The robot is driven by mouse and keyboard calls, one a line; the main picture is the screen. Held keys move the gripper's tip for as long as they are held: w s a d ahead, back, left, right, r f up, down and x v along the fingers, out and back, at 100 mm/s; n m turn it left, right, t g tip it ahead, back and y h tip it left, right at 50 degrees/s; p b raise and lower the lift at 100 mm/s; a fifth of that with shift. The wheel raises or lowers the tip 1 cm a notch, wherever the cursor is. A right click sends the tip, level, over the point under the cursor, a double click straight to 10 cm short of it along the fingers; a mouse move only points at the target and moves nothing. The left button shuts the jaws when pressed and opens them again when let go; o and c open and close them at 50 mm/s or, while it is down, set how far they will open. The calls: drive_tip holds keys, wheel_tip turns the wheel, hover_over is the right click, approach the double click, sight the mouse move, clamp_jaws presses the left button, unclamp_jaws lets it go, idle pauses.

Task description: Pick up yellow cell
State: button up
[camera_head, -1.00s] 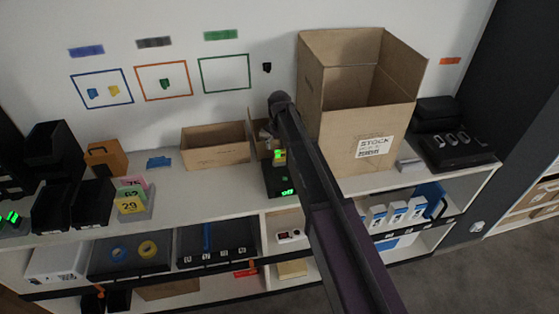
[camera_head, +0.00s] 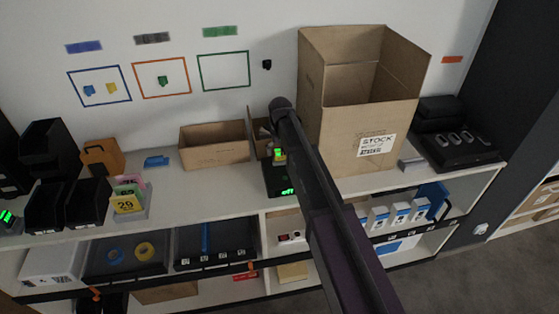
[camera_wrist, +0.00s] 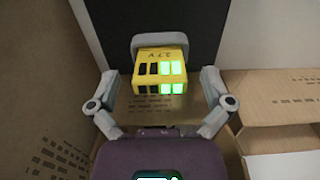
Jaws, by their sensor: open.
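The yellow cell (camera_wrist: 160,69) shows in the wrist view with lit green bars, dark bars and a pale grey handle at its top. In the head view the yellow cell (camera_head: 279,155) stands in a black dock (camera_head: 279,182) with green lit marks, partly behind my arm. My gripper (camera_wrist: 159,82) is open. Its two fingers reach up on the left and right of the cell, with a visible gap on each side. In the head view my arm mostly hides the gripper.
A tall open carton (camera_head: 350,130) stands close to the right of the dock, and a low open carton (camera_head: 215,150) to its left. Black bins (camera_head: 65,200) and number cards (camera_head: 127,203) stand further left on the shelf top (camera_head: 205,198). The white wall is behind.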

drive_tip(key=shift+f+b, duration=0.6)
drive_tip(key=shift+f, duration=0.3)
drive_tip(key=c, duration=1.4)
